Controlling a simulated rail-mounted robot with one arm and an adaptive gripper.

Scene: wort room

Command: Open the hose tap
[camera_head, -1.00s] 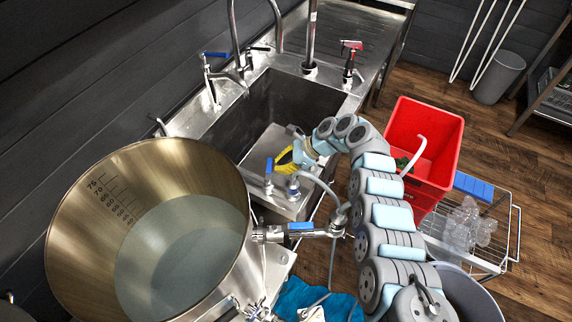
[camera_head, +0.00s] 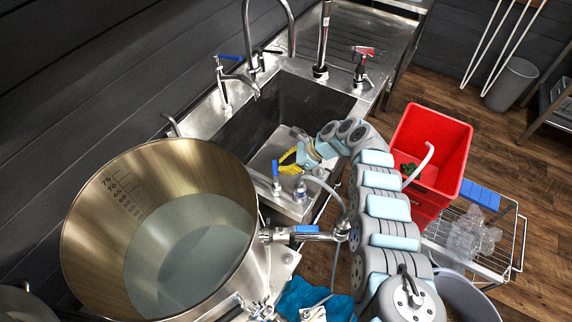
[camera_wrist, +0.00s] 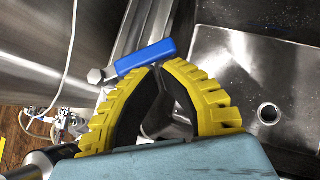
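The valve with the upright blue lever (camera_head: 275,168) stands at the front edge of the sink, beside a metal fitting (camera_head: 300,190) with a grey hose; I take it for the hose tap. In the wrist view the blue lever (camera_wrist: 147,56) lies across, just beyond my fingertips. My gripper (camera_head: 286,160) is over the front of the sink, just right of the lever. Its yellow and black fingers (camera_wrist: 161,68) come together at the tips, with a gap nearer the palm. I see nothing held. Whether the tips touch the lever I cannot tell.
A large kettle (camera_head: 100,225) with liquid stands left, its blue-handled outlet (camera_head: 306,229) close to my arm. Another blue-levered tap (camera_head: 229,57) is at the sink's back. A red crate (camera_head: 440,130) and wire rack (camera_head: 500,265) stand right of my arm. The sink basin (camera_head: 290,100) is mostly clear.

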